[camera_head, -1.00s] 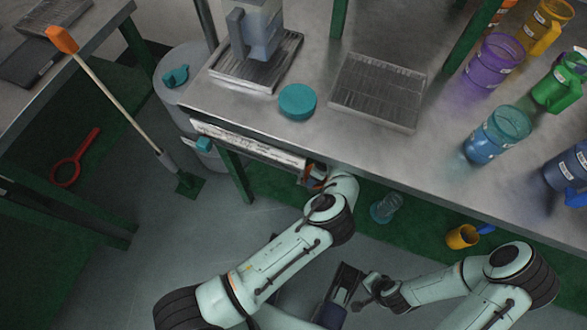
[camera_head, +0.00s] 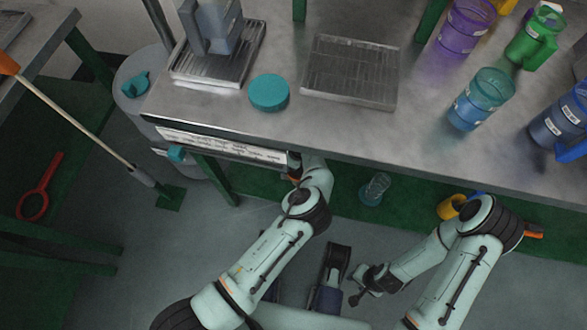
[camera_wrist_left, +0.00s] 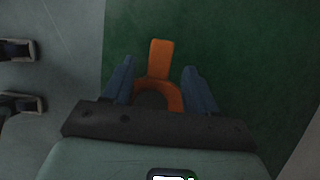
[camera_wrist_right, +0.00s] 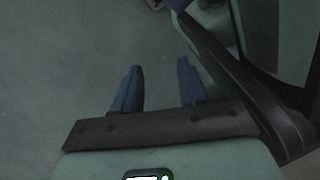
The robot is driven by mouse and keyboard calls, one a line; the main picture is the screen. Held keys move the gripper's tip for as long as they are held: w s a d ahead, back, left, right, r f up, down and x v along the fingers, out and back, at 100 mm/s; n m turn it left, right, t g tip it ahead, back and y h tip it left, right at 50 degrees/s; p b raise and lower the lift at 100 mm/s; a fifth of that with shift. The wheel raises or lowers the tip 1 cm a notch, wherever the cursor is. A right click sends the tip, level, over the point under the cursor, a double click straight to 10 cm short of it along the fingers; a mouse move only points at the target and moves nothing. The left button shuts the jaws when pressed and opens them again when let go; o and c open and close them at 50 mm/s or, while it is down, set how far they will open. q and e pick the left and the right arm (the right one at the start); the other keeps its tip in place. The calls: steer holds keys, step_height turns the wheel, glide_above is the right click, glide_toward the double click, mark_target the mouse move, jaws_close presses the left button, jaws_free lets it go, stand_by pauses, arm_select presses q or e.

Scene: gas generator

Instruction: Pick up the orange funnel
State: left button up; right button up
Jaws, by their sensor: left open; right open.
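The orange funnel (camera_wrist_left: 160,60) shows in the left wrist view over a green surface, with a flat tab pointing up and a rounded part below. My left gripper (camera_wrist_left: 158,65) is open, its two blue fingers on either side of the funnel; whether they touch it I cannot tell. In the head view this gripper is mostly hidden at the workbench's front edge, with a small orange patch beside it. My right gripper (camera_head: 360,295) is open and empty over the grey floor; its spread fingers also show in the right wrist view (camera_wrist_right: 160,65).
The metal workbench (camera_head: 290,125) carries a teal lid (camera_head: 269,92), a drain tray (camera_head: 350,72) and several coloured jugs. Beneath its front edge are a clear bottle (camera_head: 375,188), a yellow cup (camera_head: 451,206) and an orange object (camera_head: 533,234). A long-handled tool (camera_head: 85,130) leans at left.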

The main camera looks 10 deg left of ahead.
arm_select(q)
steer(key=b+x, duration=0.1)
steer(key=x, duration=0.3)
steer(key=shift+s+f, duration=0.1)
steer(key=shift+f, duration=0.05)
steer(key=c, duration=1)
steer(key=shift+c, duration=0.2)
arm_select(e)
steer(key=shift+s+d+f+g, duration=0.1)
steer(key=shift+s+f+g, duration=0.15)
steer(key=shift+s, duration=0.3)
steer(key=shift+s+d+f+g, duration=0.15)
steer(key=shift+s+f, duration=0.1)
steer(key=shift+s, duration=0.3)
steer(key=shift+a, duration=0.15)
